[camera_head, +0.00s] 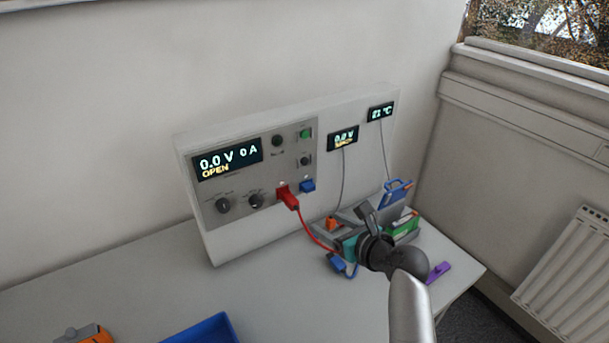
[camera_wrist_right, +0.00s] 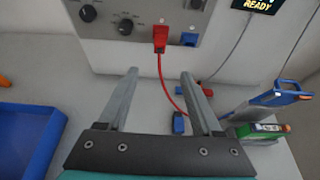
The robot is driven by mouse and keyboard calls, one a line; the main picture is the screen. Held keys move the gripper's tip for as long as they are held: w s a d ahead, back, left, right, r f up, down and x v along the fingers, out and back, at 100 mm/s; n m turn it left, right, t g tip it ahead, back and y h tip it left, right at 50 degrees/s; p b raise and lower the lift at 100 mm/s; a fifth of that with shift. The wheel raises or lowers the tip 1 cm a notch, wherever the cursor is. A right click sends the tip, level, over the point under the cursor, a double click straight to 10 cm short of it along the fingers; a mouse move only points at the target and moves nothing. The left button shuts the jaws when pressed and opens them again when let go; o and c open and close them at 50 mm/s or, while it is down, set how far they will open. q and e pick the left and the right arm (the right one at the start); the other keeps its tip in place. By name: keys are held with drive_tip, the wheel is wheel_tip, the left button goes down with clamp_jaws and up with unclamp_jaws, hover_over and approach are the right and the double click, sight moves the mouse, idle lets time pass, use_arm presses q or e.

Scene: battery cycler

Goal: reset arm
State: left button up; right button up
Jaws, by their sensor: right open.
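My right gripper (camera_head: 368,212) reaches in from the lower right, above the table in front of the cycler panel. In the right wrist view its two fingers (camera_wrist_right: 159,76) are spread apart with nothing between them. The battery cycler (camera_head: 222,222) stands against the wall; its display reads 0.0 V, 0 A, OPEN. A red plug (camera_head: 288,197) sits in the panel, with a red cable hanging from it. A blue plug or socket (camera_head: 308,186) is beside it. A blue connector (camera_head: 337,263) lies on the table. My left gripper is not in view.
A grey fixture with a blue-handled clamp (camera_head: 394,196) and a green block (camera_head: 404,231) stands close to the right gripper, partly hidden by it. A purple piece (camera_head: 438,272) lies near the right table edge. A blue tray (camera_head: 212,331) and an orange-grey object (camera_head: 88,334) are at front left.

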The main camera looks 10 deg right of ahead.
drive_tip(key=s+f+n+g+h, duration=0.25)
drive_tip(key=s+n+g, duration=0.25)
drive_tip(key=s+n, duration=1.1)
drive_tip(key=s+f+n+g+h, duration=0.2)
drive_tip(key=s+f+n+g, duration=0.2)
drive_tip(key=s+n, duration=1.15)
wheel_tip(320, 180, down, 31)
drive_tip(key=n+g+b, duration=0.1)
drive_tip(key=n+b, duration=0.2)
drive_tip(key=b, duration=0.7)
drive_tip(key=s+d+f+b, duration=0.1)
drive_tip(key=s+f+b, duration=0.4)
drive_tip(key=f, duration=0.7)
drive_tip(key=s+d+f+g+b, duration=0.1)
drive_tip(key=s+f+b, duration=0.4)
drive_tip(key=s+f, duration=0.5)
wheel_tip(320, 180, down, 3)
drive_tip(key=shift+d+r+g, duration=0.1)
drive_tip(key=shift+d+g, duration=0.2)
